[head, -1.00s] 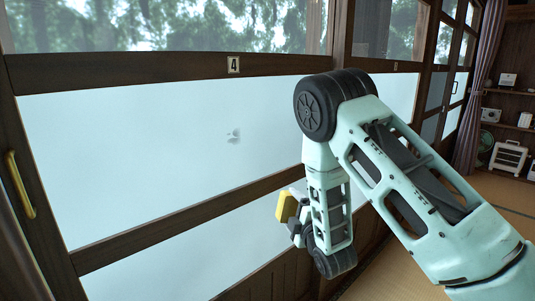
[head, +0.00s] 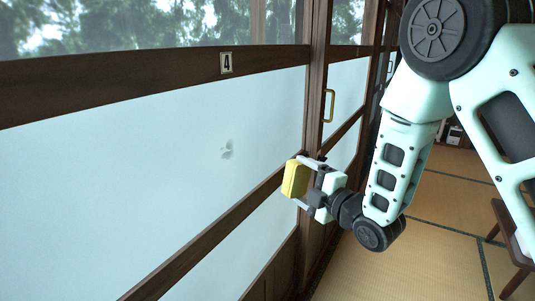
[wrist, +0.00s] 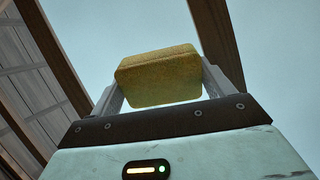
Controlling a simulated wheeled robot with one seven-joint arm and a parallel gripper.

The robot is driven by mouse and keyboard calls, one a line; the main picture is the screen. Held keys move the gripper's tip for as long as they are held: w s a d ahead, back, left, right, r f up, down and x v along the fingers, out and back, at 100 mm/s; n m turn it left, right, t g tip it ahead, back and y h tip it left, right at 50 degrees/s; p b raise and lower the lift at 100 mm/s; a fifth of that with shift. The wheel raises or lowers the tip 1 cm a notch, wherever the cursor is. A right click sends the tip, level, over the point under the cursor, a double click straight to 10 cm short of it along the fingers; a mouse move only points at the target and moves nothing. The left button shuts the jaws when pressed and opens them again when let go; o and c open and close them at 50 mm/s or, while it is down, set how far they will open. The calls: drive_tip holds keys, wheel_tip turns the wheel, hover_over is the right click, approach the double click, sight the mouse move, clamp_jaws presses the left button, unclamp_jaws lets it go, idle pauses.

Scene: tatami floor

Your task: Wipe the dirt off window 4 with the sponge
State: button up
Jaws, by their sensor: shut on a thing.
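Window 4 is a frosted pane (head: 120,185) under a dark wood rail that bears a plate with the number 4 (head: 226,63). A small grey smudge of dirt (head: 227,149) shows on the pane, below the plate. My gripper (head: 298,182) is shut on a yellow sponge (head: 294,179), to the right of and lower than the dirt in the head view. The sponge (wrist: 159,75) also shows between the two fingers in the wrist view, its broad face outward. I cannot tell whether the sponge touches the window frame. The dirt is not clearly visible in the wrist view.
A dark lower rail (head: 210,238) crosses the window slantwise. Right of the window stand a wooden post (head: 316,100) and another panel with a brass handle (head: 328,105). A dark wooden stool or table (head: 505,232) stands at the right. The tatami floor (head: 400,262) between is clear.

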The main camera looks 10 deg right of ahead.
sight(233, 147)
drive_tip(key=s+a+r+n+g+y+p, duration=0.2)
drive_tip(key=s+a+r+n+g+y, duration=0.25)
drive_tip(key=s+a+r, duration=0.45)
drive_tip(key=shift+y, duration=0.25)
drive_tip(key=shift+w+d+f+p+x, duration=0.15)
drive_tip(key=shift+p+x, duration=0.3)
drive_tip(key=shift+x, duration=0.8)
drive_tip(key=shift+w+d+f+p+x, duration=0.15)
drive_tip(key=shift+p+x, duration=0.3)
drive_tip(key=shift+x, duration=0.85)
drive_tip(key=shift+w+d+f+p+x, duration=0.1)
drive_tip(key=shift+w+p+x, duration=0.25)
drive_tip(key=shift+x, duration=0.9)
drive_tip(key=shift+a, duration=0.15)
drive_tip(key=shift+x, duration=0.9)
drive_tip(key=shift+w, duration=0.1)
drive_tip(key=shift+w+d+b, duration=0.85)
drive_tip(key=shift+w+d, duration=0.45)
drive_tip(key=shift+w, duration=0.25)
drive_tip(key=shift+a+b, duration=0.1)
drive_tip(key=shift+b, duration=0.35)
